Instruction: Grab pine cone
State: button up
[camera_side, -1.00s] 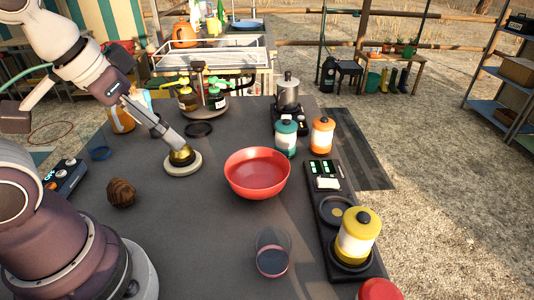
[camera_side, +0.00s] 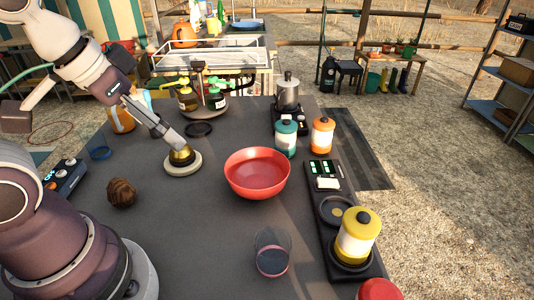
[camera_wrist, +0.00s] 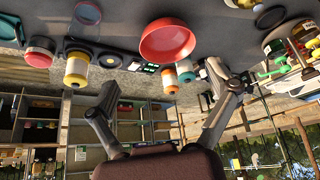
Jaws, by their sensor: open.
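The pine cone (camera_side: 121,193), brown and rounded, rests on the dark table (camera_side: 200,240) at the left in the side view, close to my arm's base. It does not show in the wrist view. My gripper (camera_side: 163,132) is above the table, farther back and to the right of the pine cone, clearly apart from it. In the side view it slants down to the right, its tips near or in front of a brass-coloured object on a pale round base (camera_side: 183,165); I cannot tell if they touch. In the wrist view my gripper (camera_wrist: 161,76) has its fingers spread, with nothing held between them.
A red bowl (camera_side: 257,173) stands mid-table, with a clear glass (camera_side: 272,252) in front. Teal (camera_side: 285,137), orange (camera_side: 322,135) and yellow (camera_side: 357,236) jars stand right. A dark control box (camera_side: 65,178) lies left of the pine cone. Table right of the cone is clear.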

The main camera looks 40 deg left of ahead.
jog(key=n+g, duration=0.8)
jog(key=n, duration=0.9)
send_near(122, 193)
jog(key=w+a, duration=0.1)
jog(key=a, duration=0.1)
jog(key=x, duration=1.1)
jog(key=shift+s+f, duration=0.35)
jog(key=c, duration=1.1)
